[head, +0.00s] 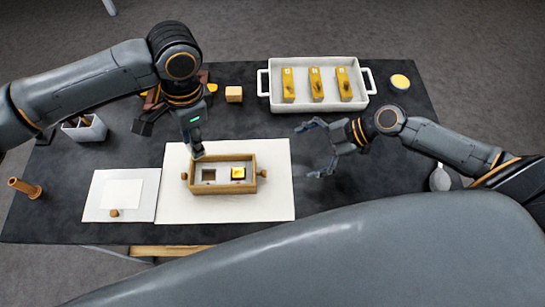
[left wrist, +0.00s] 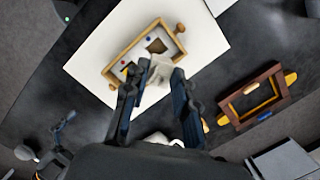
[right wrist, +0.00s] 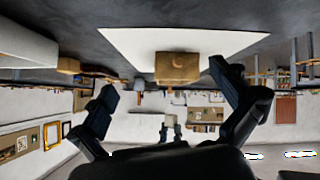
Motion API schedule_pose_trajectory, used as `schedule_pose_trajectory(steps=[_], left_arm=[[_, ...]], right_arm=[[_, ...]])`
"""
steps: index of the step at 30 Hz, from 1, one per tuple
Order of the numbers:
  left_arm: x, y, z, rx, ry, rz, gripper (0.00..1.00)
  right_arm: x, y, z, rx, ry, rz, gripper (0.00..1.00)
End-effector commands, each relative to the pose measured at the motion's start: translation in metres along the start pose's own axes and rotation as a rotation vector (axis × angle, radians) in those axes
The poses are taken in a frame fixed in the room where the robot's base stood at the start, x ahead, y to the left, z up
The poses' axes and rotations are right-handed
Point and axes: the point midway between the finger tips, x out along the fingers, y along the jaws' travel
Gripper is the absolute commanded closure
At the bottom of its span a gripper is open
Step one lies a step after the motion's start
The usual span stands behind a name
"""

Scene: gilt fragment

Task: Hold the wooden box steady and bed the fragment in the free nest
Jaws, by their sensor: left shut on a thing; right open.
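The wooden box (head: 222,190) lies on a white mat, with a round knob at each end. Its left nest (head: 208,175) is dark and empty; its right nest holds a gold piece (head: 238,173). My left gripper (head: 197,149) is at the box's back wall, shut on a pale, irregular fragment (left wrist: 158,74). The left wrist view shows the fragment beside the dark nest (left wrist: 157,45); its height over the box is hard to tell. My right gripper (head: 314,150) is open and empty, right of the box. Its wrist view shows the box's knob end (right wrist: 178,66) ahead, between the fingers.
A white tray (head: 318,105) with several yellow pieces stands at the back.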

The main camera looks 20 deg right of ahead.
Motion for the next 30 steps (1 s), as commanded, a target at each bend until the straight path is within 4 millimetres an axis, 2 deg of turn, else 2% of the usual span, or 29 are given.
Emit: schedule_pose_trajectory(steps=[1,3,6,9,14,17,24,30], left_arm=[[0.0,0.0,0.0,0.0,0.0,0.0,0.97],[0.0,0.0,0.0,0.0,0.0,0.0,0.97],[0.0,0.0,0.0,0.0,0.0,0.0,0.97],[0.0,0.0,0.0,0.0,0.0,0.0,0.97],[0.0,0.0,0.0,0.0,0.0,0.0,0.97],[0.0,0.0,0.0,0.0,0.0,0.0,0.97],[0.0,0.0,0.0,0.0,0.0,0.0,0.97],[0.0,0.0,0.0,0.0,0.0,0.0,0.97]], right_arm=[[0.015,-0.003,-0.019,0.066,0.078,0.012,0.0],[0.029,-0.006,-0.041,0.151,0.165,0.023,0.0],[0.041,-0.008,-0.064,0.241,0.255,0.032,0.0],[0.048,-0.009,-0.076,0.292,0.305,0.033,0.0],[0.06,-0.008,-0.085,0.313,0.325,0.035,0.0],[0.074,-0.006,-0.089,0.311,0.325,0.034,0.0],[0.119,-0.003,-0.103,0.31,0.323,0.034,0.0],[0.148,-0.001,-0.112,0.311,0.321,0.033,0.0]])
